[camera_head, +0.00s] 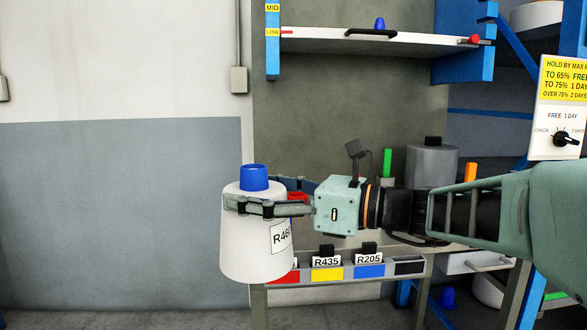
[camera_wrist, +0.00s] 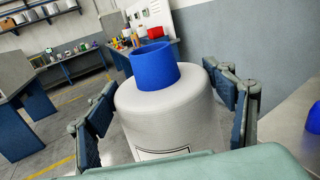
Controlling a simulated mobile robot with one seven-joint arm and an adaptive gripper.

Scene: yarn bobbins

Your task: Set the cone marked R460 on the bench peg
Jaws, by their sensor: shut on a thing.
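The white cone (camera_head: 255,250) has a blue top (camera_head: 254,177) and a label (camera_head: 281,237) reading "R46", with its last part cut off. My gripper (camera_head: 258,206) is shut around the upper part of the cone. The cone looks upright, in front of the bench's left end in the head view. In the wrist view the cone (camera_wrist: 168,112) sits between the two fingers, its label mostly hidden. The bench (camera_head: 440,246) is partly behind my arm. A green upright (camera_head: 387,162) and an orange one (camera_head: 470,171) stand there; I cannot tell which is the bench peg.
The bench front carries tags R435 (camera_head: 327,261) and R205 (camera_head: 368,259) above coloured blocks. A grey container (camera_head: 432,165) stands behind my arm. A shelf (camera_head: 340,42) hangs above. Open room and bare wall (camera_head: 110,210) lie left of the cone.

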